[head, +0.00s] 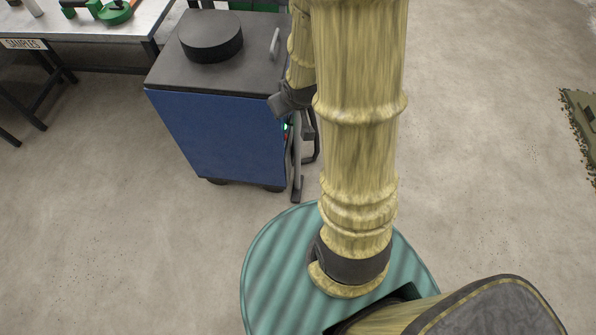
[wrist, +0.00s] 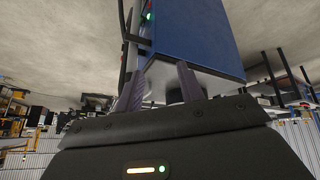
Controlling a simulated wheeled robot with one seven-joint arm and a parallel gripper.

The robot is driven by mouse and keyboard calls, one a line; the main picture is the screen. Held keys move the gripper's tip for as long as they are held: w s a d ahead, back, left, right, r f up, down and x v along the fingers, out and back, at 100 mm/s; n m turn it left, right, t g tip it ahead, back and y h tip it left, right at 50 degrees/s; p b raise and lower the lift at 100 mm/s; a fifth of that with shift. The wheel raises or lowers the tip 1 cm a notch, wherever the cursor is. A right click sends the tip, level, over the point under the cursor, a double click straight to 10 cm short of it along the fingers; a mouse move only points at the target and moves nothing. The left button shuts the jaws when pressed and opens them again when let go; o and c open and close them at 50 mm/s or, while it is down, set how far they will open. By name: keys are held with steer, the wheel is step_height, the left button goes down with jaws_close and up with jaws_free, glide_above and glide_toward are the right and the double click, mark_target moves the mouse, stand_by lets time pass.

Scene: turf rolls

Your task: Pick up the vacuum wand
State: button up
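The vacuum wand (head: 297,165) appears to be the thin grey upright piece at the right side of a blue cabinet. My arm hides its upper part in the head view. In the wrist view a dark rod, likely the same wand (wrist: 130,52), runs down beside the cabinet, near the left finger. My gripper (wrist: 162,74) has its two fingers spread, with no object clearly held between them. I cannot tell whether the left finger touches the rod. In the head view my gripper is largely behind my arm, close to the cabinet's right side.
The blue cabinet (head: 222,138) has a dark top with a round black lid (head: 211,37) and a grey handle (head: 274,44). A table (head: 95,27) with a SAMPLES sign stands at the upper left. A turf piece (head: 580,125) lies at the right edge. The floor between is clear.

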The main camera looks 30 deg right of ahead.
steer(key=w+d+f+n+t+y+b, duration=0.1)
steer(key=w+d+f+t+b, duration=0.15)
steer(key=f, duration=0.25)
steer(key=w+d+f+t+b, duration=0.2)
steer(key=d+f+b, duration=0.1)
steer(key=f, duration=0.3)
steer(key=s+d+f+m+t+b, duration=0.2)
steer(key=s+d+f+t+b, duration=0.1)
steer(key=t, duration=0.4)
steer(key=d+f+b, duration=0.1)
steer(key=d+b, duration=0.1)
steer(key=shift+s+d+f, duration=0.3)
steer(key=shift+s+d, duration=0.05)
steer(key=w+b, duration=0.5)
steer(key=w, duration=0.7)
steer(key=shift+w, duration=0.15)
